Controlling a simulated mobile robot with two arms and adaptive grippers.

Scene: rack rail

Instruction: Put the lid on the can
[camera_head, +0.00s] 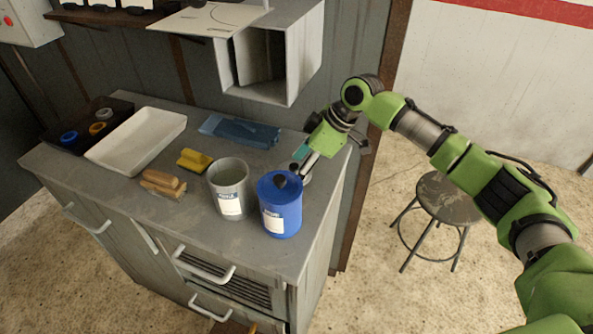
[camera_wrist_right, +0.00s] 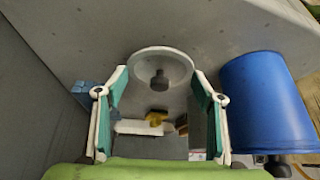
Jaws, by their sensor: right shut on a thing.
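The open grey can (camera_head: 231,190) stands upright on the counter with a white label on its front; its mouth is uncovered. A round light grey lid with a dark knob is between the fingers of my right gripper (camera_head: 305,162), behind the blue canister. Whether the lid touches the counter I cannot tell. The grey can is partly hidden behind a finger there. My left gripper is not in view.
A blue canister (camera_head: 280,212) with a dark knob stands right beside the grey can, close to my gripper. A wall box (camera_head: 303,62) hangs above.

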